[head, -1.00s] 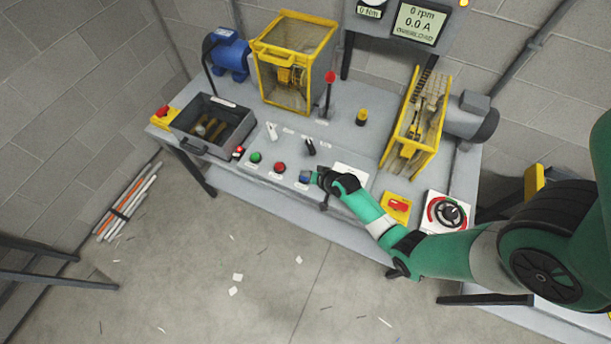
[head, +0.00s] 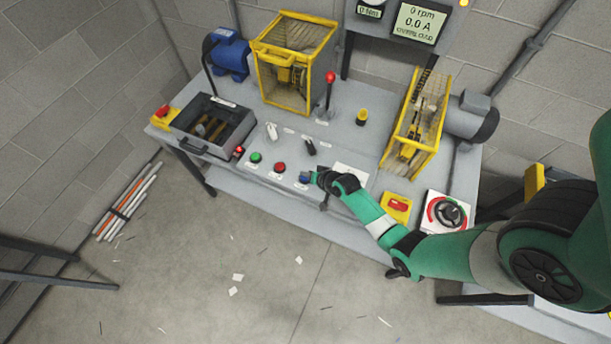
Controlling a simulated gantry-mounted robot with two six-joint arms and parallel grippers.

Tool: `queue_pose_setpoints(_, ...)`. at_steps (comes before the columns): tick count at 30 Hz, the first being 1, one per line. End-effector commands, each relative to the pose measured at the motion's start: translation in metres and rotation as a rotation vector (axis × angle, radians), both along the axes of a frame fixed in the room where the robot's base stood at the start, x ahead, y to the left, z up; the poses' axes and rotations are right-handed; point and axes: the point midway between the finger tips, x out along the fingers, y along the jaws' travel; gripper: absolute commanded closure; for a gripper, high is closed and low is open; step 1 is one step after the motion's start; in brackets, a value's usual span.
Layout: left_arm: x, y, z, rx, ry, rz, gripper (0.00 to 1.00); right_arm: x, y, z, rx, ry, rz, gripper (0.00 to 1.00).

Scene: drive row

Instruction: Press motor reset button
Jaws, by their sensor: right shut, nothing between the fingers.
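The blue button (head: 304,178) sits at the right end of the row on the bench's sloped front panel, right of the red button (head: 279,168) and the green button (head: 255,157). My right gripper (head: 316,178) is shut and empty. Its tip is at the right side of the blue button and partly covers it; I cannot tell whether it touches or presses it. A display (head: 414,24) at the top reads 0 rpm, 0.0 A and OVERLOAD. My left gripper is not in view.
On the bench (head: 350,140) stand a red-knobbed lever (head: 330,90), a yellow guard cage (head: 297,62), a second yellow guard (head: 417,120), a grey open box (head: 213,125) and a yellow-and-red switch (head: 397,207).

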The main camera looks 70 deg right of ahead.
Motion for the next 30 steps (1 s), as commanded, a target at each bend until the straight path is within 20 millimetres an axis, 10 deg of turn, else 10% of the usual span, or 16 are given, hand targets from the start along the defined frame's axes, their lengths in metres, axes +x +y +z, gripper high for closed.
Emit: queue_pose_setpoints(30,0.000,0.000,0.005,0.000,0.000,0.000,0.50,0.000,0.000,0.002,0.001,0.001,0.000,1.00)
